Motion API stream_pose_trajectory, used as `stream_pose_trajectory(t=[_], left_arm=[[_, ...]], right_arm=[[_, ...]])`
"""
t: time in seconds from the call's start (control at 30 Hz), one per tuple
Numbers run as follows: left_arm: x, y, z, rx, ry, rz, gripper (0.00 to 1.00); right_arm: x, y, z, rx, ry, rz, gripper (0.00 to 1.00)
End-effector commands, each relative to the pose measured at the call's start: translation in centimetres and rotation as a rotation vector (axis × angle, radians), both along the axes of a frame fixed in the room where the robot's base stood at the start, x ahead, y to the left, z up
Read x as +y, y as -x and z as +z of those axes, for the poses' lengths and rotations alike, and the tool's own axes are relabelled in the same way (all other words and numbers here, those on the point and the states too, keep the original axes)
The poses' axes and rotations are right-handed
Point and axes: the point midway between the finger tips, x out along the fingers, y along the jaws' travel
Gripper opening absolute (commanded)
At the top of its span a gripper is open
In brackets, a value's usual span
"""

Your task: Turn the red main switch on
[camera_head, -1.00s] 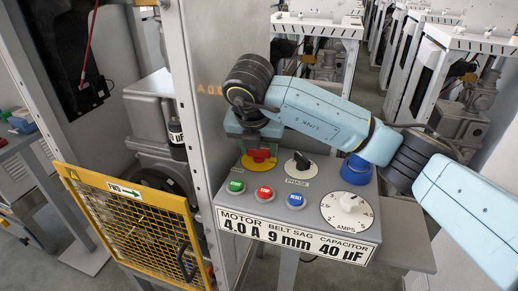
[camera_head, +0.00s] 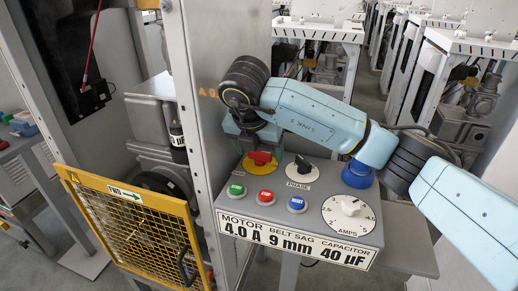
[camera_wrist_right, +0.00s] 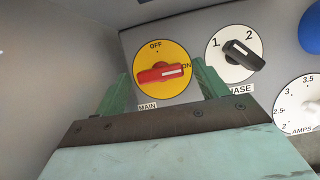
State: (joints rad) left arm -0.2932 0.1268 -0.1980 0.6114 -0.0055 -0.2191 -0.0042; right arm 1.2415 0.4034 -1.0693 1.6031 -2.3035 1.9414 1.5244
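The red main switch (camera_head: 260,157) sits on a yellow disc on the sloped grey control panel. In the right wrist view the red handle (camera_wrist_right: 160,73) lies nearly level. Its white mark points right, at the word ON; OFF is at the top of the disc. My right gripper (camera_head: 247,138) is just behind and above the switch. In the wrist view its green fingers (camera_wrist_right: 163,88) stand apart, one on each side of the switch, with nothing between them gripped. Whether a finger touches the handle cannot be told. My left gripper is not in view.
Beside the switch are a black PHASE knob (camera_head: 302,165), a blue part (camera_head: 357,174) and a white AMPS dial (camera_head: 349,207). Green (camera_head: 236,190), red (camera_head: 265,197) and blue (camera_head: 297,204) buttons line the front. A metal post (camera_head: 198,120) and yellow mesh guard (camera_head: 135,230) stand left.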

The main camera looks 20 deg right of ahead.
Motion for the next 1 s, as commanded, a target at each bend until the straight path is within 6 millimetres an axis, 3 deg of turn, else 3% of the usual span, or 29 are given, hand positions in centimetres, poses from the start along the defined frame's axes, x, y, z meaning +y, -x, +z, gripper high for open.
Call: stream_pose_trajectory(t=[0.37,0.63,0.8,1.0], left_arm=[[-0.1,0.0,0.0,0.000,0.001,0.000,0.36],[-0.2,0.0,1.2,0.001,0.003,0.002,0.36],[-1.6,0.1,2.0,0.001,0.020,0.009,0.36],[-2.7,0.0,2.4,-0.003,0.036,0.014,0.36]], right_arm=[[0.2,0.2,0.6,0.000,0.001,0.002,0.73],[1.2,1.8,5.8,-0.005,0.003,0.004,0.73],[2.0,2.9,9.2,-0.006,0.002,0.002,0.73],[2.7,3.9,11.6,-0.002,0.002,0.002,0.73]])
